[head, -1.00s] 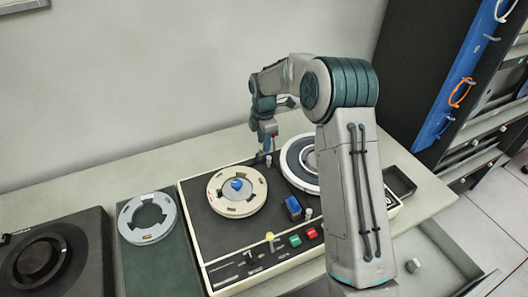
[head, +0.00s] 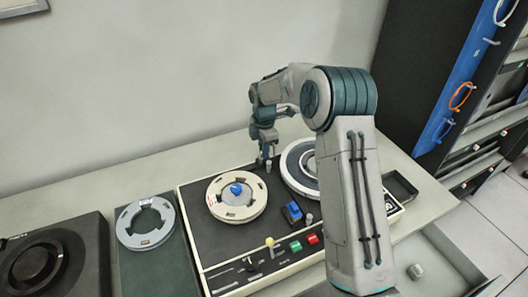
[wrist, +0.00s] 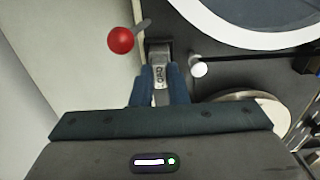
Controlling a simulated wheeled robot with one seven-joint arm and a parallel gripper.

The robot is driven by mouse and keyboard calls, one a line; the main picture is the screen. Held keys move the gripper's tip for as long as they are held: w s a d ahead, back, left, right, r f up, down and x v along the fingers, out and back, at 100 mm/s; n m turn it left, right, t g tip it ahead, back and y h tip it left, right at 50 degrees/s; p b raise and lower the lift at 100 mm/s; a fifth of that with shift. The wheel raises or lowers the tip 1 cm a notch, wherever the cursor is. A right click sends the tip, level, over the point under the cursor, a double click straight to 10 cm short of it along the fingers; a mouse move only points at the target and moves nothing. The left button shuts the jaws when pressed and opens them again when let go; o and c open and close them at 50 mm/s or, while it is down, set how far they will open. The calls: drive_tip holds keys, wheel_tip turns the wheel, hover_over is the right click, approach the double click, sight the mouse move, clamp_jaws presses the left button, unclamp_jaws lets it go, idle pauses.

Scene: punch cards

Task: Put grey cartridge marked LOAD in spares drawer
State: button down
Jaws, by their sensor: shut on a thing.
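The grey cartridge (wrist: 160,76) with dark lettering, which seems to read LOAD, is between my gripper's fingers (wrist: 161,88) in the wrist view. My gripper is shut on it. The cartridge's far end is at a dark slot (wrist: 158,46) in the tape deck; I cannot tell whether it is still seated there. In the head view my gripper (head: 266,161) is low over the deck's back edge, and the cartridge is too small to make out. An open drawer (head: 446,262), which may be the spares drawer, is below the tabletop at right, with a small grey item (head: 416,271) inside.
A red-knobbed lever (wrist: 121,40) and a white-topped post (wrist: 198,67) flank the cartridge closely. The deck carries a cream reel (head: 222,208), a white reel (head: 290,165) and a blue block (head: 292,212). A small black tray (head: 401,188) is at the right.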

drive_tip(key=shift+r+p, duration=1.7)
drive_tip(key=shift+r, duration=1.1)
